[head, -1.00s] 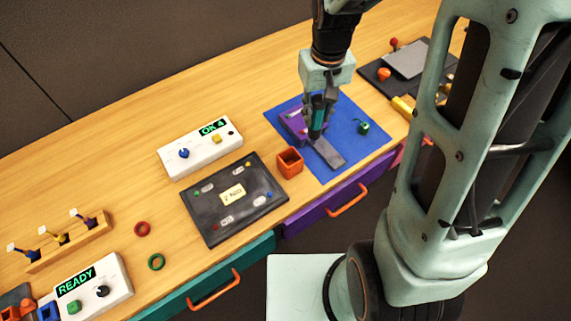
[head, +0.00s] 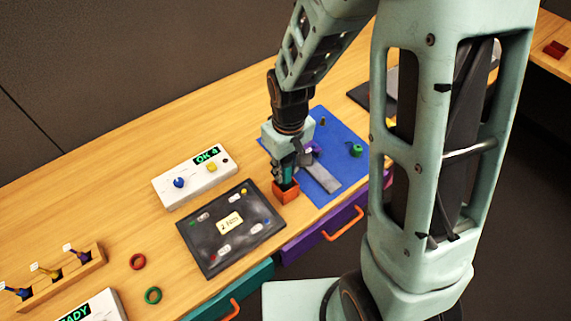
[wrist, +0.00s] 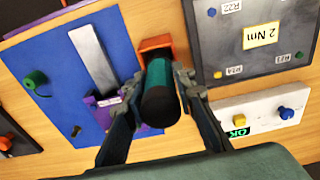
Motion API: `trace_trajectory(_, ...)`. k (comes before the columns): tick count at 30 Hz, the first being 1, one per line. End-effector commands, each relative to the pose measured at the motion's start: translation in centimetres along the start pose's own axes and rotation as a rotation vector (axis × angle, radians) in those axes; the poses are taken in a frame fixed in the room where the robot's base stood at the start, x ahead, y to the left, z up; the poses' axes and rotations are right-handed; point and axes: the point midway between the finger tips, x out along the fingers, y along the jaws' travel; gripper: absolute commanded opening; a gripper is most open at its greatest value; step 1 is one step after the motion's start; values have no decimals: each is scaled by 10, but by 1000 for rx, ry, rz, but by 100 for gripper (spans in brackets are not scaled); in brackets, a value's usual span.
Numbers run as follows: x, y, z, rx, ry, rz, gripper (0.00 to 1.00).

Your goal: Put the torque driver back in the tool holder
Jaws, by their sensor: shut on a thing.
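The torque driver (head: 286,171) has a teal handle with a dark end. My gripper (head: 288,168) is shut on it and holds it roughly upright. In the wrist view the driver (wrist: 160,98) sits between the two fingers (wrist: 158,105), its black end facing the camera. The orange box-shaped tool holder (head: 286,194) stands at the right edge of the dark panel. The driver's lower end is at the holder's opening; how far inside it reaches is hidden. In the wrist view the holder (wrist: 154,43) shows just beyond the driver.
The dark panel (head: 205,258) with a "2 Nm" label lies left of the holder. A white box (head: 167,195) reading "OK 4" is behind it. The blue mat (head: 338,137) to the right carries a grey bar (head: 323,178), a purple piece (head: 314,149) and a green item (head: 356,150).

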Motion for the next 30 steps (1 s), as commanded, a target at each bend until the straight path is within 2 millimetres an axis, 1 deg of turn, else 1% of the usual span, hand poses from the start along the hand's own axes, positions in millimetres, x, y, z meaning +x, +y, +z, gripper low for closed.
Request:
trace_trajectory(8, 2, 0, 0, 1, 2, 1, 0)
trace_trajectory(11, 5, 0, 0, 1, 2, 1, 0)
trace_trajectory(12, 6, 0, 0, 1, 1, 0, 25)
trace_trajectory(16, 5, 0, 0, 1, 1, 0, 39)
trace_trajectory(17, 5, 0, 0, 1, 1, 0, 42)
trace_trajectory(25, 4, 0, 0, 1, 1, 0, 42)
trace_trajectory(30, -6, 0, -1, 2, 3, 1, 42)
